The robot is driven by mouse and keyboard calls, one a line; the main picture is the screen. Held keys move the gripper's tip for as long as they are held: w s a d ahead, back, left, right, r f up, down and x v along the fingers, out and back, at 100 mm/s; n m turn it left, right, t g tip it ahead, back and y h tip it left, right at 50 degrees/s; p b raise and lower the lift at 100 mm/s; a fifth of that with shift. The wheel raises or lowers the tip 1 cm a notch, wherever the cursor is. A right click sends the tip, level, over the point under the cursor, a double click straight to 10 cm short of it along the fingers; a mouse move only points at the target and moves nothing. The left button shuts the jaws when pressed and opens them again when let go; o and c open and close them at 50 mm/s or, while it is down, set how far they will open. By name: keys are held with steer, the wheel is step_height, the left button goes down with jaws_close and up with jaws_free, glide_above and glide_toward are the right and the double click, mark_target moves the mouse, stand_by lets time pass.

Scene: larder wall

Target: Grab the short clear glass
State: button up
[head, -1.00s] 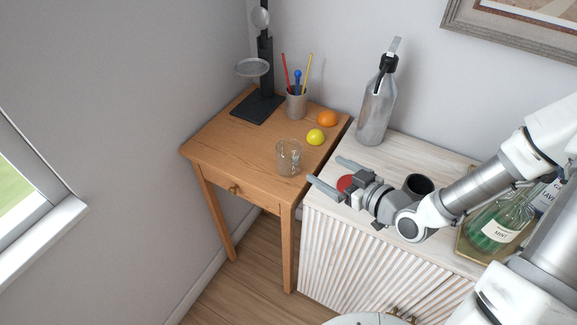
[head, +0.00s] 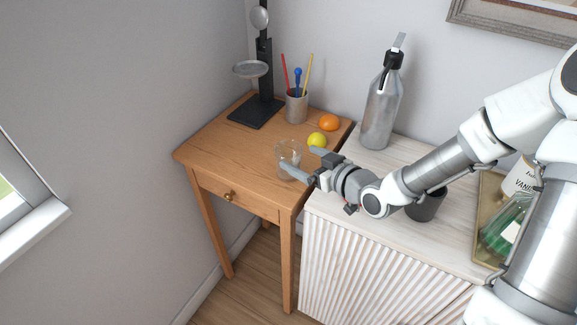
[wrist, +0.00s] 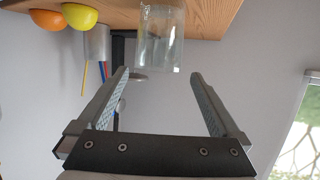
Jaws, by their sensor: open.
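The short clear glass (head: 287,160) stands on the wooden side table (head: 225,150), near its right front part. In the wrist view the glass (wrist: 160,42) appears upside down, just beyond the fingertips and roughly centred between them. My gripper (head: 300,162) is open and empty, reaching in from the right with its fingers pointing at the glass. In the wrist view my gripper (wrist: 160,75) shows both fingers apart with clear space between. In the head view one finger overlaps the glass, so I cannot tell there whether they touch.
A pencil cup (head: 297,106) and a black stand (head: 257,110) are farther back. A metal bottle (head: 381,110) and a dark mug (head: 427,204) stand on the white cabinet (head: 345,225). The table's left front is clear.

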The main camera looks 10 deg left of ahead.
mark_target(282, 148)
steer(key=x, duration=0.6)
steer(key=shift+w+a+f, duration=0.2)
steer(key=shift+w+f, duration=0.05)
steer(key=c, duration=1.3)
steer(key=shift+r, duration=0.1)
